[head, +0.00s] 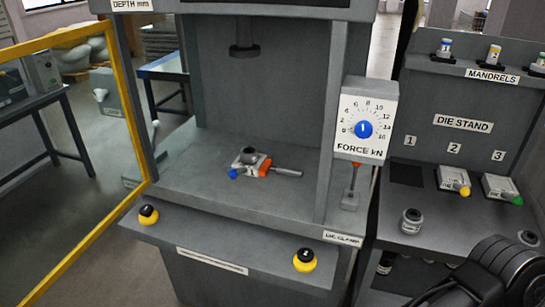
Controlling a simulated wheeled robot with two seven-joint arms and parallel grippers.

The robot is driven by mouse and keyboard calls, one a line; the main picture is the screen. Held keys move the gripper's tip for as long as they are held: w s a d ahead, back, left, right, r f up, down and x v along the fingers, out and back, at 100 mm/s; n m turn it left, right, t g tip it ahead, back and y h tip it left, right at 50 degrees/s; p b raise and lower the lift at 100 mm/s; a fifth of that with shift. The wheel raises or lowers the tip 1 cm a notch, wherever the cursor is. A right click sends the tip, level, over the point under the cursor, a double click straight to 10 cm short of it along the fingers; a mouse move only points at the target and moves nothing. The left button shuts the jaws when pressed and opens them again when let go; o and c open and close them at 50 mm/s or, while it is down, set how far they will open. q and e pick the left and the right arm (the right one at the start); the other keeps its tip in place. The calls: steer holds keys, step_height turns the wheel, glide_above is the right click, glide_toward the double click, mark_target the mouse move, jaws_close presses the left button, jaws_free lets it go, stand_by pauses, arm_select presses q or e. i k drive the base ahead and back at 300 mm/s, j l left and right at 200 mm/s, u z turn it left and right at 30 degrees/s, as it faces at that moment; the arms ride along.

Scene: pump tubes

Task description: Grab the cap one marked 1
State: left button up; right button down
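Two short grey cylindrical pieces with dark tops and pale bands, which may be the caps, stand at the die stand. One cap-like piece (411,221) is upright on the front of the shelf, below the empty slot by label 1. The other cap-like piece (527,238) is at the right edge. Any number on them is too small to read. A black part of my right arm shows at the lower right, in front of the shelf; its fingertips cannot be made out. It is apart from the nearer cap-like piece. My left gripper is out of view.
The die stand shelf (385,222) holds a yellow-ended die (450,179) and a green-ended die (497,187). A blue-and-orange die (250,164) lies on the press bed. Yellow buttons (304,260) (148,214) sit on the front panel. A yellow frame (128,90) stands left.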

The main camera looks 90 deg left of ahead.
mark_target(251, 159)
steer(key=u, duration=1.8)
